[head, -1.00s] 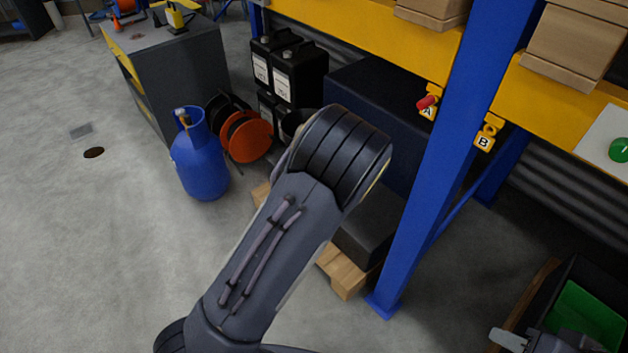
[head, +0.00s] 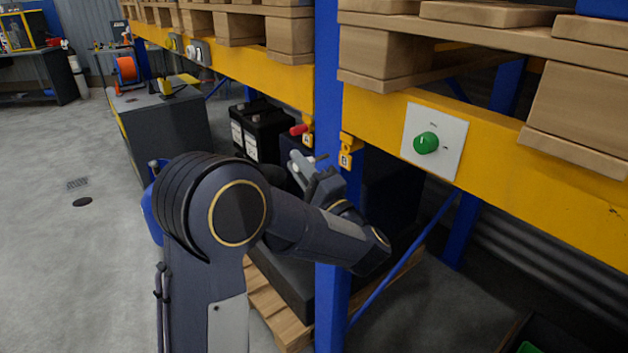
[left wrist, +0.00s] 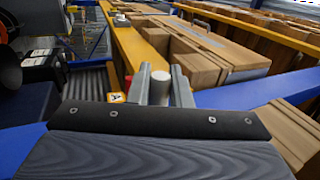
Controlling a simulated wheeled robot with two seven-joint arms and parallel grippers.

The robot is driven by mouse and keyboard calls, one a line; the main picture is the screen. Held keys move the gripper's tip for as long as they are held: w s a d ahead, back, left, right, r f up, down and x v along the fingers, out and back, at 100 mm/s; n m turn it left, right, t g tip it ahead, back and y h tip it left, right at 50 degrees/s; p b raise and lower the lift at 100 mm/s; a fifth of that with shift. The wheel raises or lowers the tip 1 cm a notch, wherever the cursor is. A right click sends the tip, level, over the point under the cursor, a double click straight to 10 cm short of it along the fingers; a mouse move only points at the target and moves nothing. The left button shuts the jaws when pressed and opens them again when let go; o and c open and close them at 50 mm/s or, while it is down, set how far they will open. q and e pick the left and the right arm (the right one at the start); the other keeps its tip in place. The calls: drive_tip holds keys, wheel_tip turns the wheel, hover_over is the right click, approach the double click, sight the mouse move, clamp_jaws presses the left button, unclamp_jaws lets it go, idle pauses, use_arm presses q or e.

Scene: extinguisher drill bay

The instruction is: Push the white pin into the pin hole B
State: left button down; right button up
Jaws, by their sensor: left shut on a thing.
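The white pin (left wrist: 160,90) stands between the two grey fingers of my left gripper (left wrist: 161,78) in the left wrist view, and the fingers are shut on it. In the head view my left gripper (head: 303,166) is just left of the blue post, a little below the yellow labels. Pin hole B is at the yellow bracket (head: 351,142) with the B label (head: 346,159), right of the gripper. The pin is apart from this bracket; the hole's opening is too small to make out. My right gripper is not in view.
A red pin (head: 298,129) sits at the A label (head: 307,139), close by the gripper. The blue post (head: 330,70) and yellow beam (head: 490,140) border the space. A green knob (head: 426,143) on a white plate is to the right. Black batteries (head: 262,130) stand behind.

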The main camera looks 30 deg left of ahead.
sight(315, 160)
use_arm(q)
drive_tip(key=shift+w+d, duration=0.2)
drive_tip(key=shift+w, duration=0.6)
drive_tip(key=shift+w+d+b, duration=0.25)
drive_tip(key=shift+w, duration=0.35)
drive_tip(key=shift+w+d+b, duration=0.2)
drive_tip(key=shift+w+d, duration=0.05)
drive_tip(key=shift+w, duration=0.35)
drive_tip(key=shift+w+d+p, duration=0.35)
drive_tip(key=shift+w+p, duration=0.25)
drive_tip(key=shift+w, duration=0.25)
drive_tip(key=shift+w+d+p, duration=0.35)
drive_tip(key=shift+w+p, duration=0.25)
drive_tip(key=shift+w, duration=0.2)
drive_tip(key=shift+w+d+r+p, duration=0.1)
drive_tip(key=shift+w+d+p, duration=0.1)
drive_tip(key=shift+w+p, duration=0.35)
idle(0.9)
drive_tip(key=c, duration=1.3)
unclamp_jaws()
drive_tip(key=shift+o, duration=0.2)
drive_tip(key=b+v, duration=0.1)
drive_tip(key=v, duration=0.8)
